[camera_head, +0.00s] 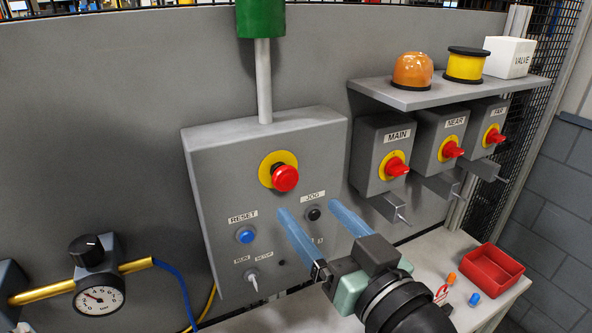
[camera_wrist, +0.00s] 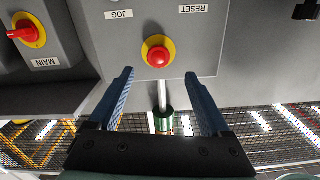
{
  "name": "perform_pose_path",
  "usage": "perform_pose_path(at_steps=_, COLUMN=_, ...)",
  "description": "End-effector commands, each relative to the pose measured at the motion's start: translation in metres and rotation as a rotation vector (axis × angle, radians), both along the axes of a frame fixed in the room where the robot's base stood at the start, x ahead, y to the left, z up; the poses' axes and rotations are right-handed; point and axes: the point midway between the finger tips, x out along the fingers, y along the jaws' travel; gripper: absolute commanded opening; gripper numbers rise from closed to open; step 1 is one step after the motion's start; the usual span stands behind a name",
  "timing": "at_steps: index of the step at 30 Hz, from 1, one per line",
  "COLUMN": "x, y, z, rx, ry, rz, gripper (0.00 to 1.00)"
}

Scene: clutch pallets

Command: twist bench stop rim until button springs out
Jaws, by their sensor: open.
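The bench stop is a red mushroom button (camera_head: 286,178) on a yellow disc (camera_head: 270,165), on the front of a grey control box (camera_head: 215,160). The button also shows in the wrist view (camera_wrist: 158,57), which is upside down, centred ahead of the fingers. I cannot tell whether it is pressed in or out. My gripper (camera_head: 308,208) has two blue fingers spread wide with nothing between them. In the head view the fingertips appear below and right of the button. In the wrist view my gripper (camera_wrist: 160,74) is apart from the button.
Below the stop are a blue RESET button (camera_head: 245,236), a black JOG button (camera_head: 314,213) and a RUN/SETUP switch (camera_head: 252,280). Right are red rotary switches under a shelf (camera_head: 450,92). A red tray (camera_head: 491,270) sits on the bench. A gauge (camera_head: 98,300) is lower left.

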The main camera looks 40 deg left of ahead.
Motion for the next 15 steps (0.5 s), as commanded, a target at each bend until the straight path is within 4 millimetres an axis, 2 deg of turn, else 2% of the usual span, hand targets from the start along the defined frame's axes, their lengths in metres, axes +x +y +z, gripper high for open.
perform_pose_path(at_steps=1, x=0.003, y=0.012, z=0.005, rx=0.0, ry=0.002, rz=0.006, gripper=0.82)
perform_pose_path(at_steps=7, x=0.019, y=0.05, z=0.005, rx=0.0, ry=0.002, rz=0.004, gripper=0.82)
perform_pose_path(at_steps=15, x=0.032, y=0.078, z=0.002, rx=0.0, ry=0.0, rz=0.0, gripper=0.82)
